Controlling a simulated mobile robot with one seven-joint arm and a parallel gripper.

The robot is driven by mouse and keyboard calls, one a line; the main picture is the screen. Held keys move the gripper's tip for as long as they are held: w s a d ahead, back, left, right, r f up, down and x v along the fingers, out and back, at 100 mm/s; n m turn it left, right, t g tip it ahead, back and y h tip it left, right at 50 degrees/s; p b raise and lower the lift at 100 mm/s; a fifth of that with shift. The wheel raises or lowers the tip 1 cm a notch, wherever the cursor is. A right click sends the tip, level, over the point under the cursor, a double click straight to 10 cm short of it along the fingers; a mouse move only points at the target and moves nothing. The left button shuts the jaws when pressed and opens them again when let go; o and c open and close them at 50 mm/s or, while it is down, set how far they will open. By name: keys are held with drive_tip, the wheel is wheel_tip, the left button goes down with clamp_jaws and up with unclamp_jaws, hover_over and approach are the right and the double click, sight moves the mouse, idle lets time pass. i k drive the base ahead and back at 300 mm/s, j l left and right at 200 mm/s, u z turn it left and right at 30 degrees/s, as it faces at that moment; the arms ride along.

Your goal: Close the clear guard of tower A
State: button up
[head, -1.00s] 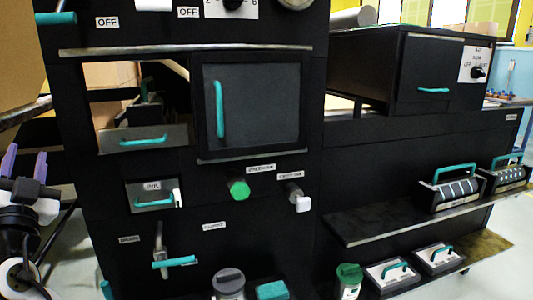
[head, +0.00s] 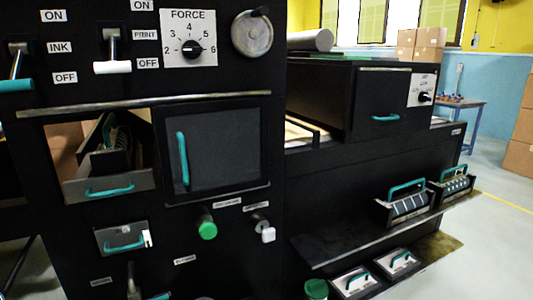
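A square grey panel (head: 225,150) with an upright teal handle (head: 183,159) on its left side is set in the front of the black machine in the head view. It looks like the clear guard, but I see no label naming tower A. The panel appears to lie flat in its frame; I cannot tell whether it is fully shut. To its left, an opening holds a pulled-out drawer (head: 108,188) with a teal handle. My gripper is out of the picture.
Above are two levers (head: 112,50), a FORCE dial (head: 193,48) and a round metal disc (head: 252,34). Below are a green knob (head: 207,230), a white-tipped knob (head: 267,233) and a small drawer (head: 122,238). A shelf (head: 350,235) juts out at right; floor shows beyond.

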sight(160, 112)
drive_tip(key=i+l+z, duration=0.25)
drive_tip(key=z, duration=0.15)
drive_tip(key=i+l+z, duration=0.1)
drive_tip(key=i+z, duration=0.3)
drive_tip(key=i, duration=0.1)
